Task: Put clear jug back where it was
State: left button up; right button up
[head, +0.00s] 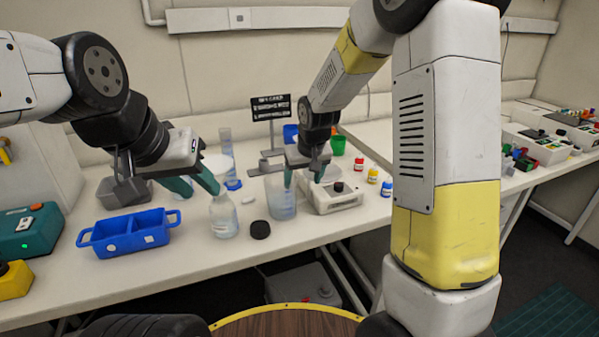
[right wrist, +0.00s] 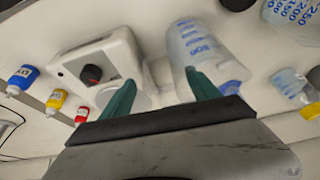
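The clear jug (head: 281,202), see-through with blue markings, stands upright on the bench in the head view. It also shows in the right wrist view (right wrist: 197,42). My right gripper (head: 304,178) is open at the jug's right side. One finger overlaps the jug and the other is beyond its right edge, over the white device. I cannot tell whether the overlapping finger is inside the jug or touches it. My left gripper (head: 202,186) is open and empty, just above and left of a clear bottle (head: 223,217).
A white device with a black knob (head: 338,190) stands close right of the jug. A black cap (head: 260,230) lies in front, and a blue tray (head: 125,234) at left. Small red, yellow and blue bottles (head: 372,176) stand right. A tall cylinder (head: 226,150) stands behind.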

jog(key=v, duration=1.2)
jog(key=s+d+r+m+t, duration=0.1)
jog(key=s+d+r, duration=0.1)
jog(key=s, duration=0.9)
jog(key=s+d+r+m+t+y, duration=0.1)
jog(key=s+d+r, duration=0.2)
jog(key=s, duration=0.8)
jog(key=shift+d+r, duration=0.2)
jog(key=shift+d, duration=0.95)
